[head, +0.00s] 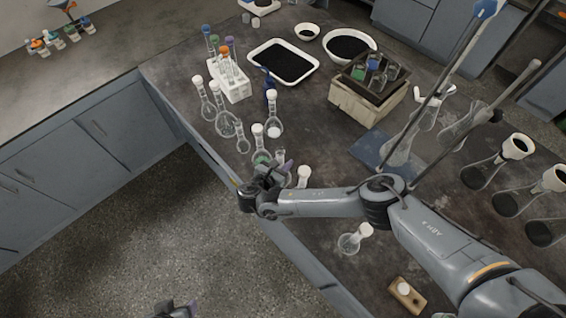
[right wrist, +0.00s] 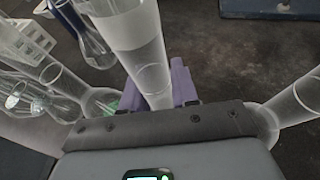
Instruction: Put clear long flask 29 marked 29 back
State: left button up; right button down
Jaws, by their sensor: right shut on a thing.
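My right gripper (head: 277,172) is shut on a clear glass flask's long neck. In the right wrist view the neck (right wrist: 145,55) rises between the purple fingers (right wrist: 180,85), with a frosted pale band higher up. No number 29 is readable on it. In the head view, the arm and the crowded glass largely hide the held flask, and I cannot tell whether its base touches the bench. My left gripper (head: 175,309) shows only partly at the bottom edge, over the floor; its jaw opening is unclear.
White-capped flasks crowd the gripper: one with green contents (head: 262,157), one to the right (head: 303,176). A white rack (head: 234,88), black-filled tray (head: 283,62) and wooden box (head: 366,100) stand behind. Bare bench (head: 320,150) lies right of the flasks.

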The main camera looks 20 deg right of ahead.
jog(key=shift+f, duration=0.15)
jog(key=c, duration=0.9)
grip_release()
jog(key=shift+o, duration=0.2)
jog(key=shift+a+r, duration=0.1)
jog(key=shift+r, duration=0.15)
jog(key=shift+s+a+r, duration=0.15)
jog(key=shift+s+a, duration=0.05)
jog(key=shift+a, duration=0.05)
jog(key=v, duration=1.1)
jog(key=shift+p, duration=0.4)
jog(key=shift+s, duration=0.15)
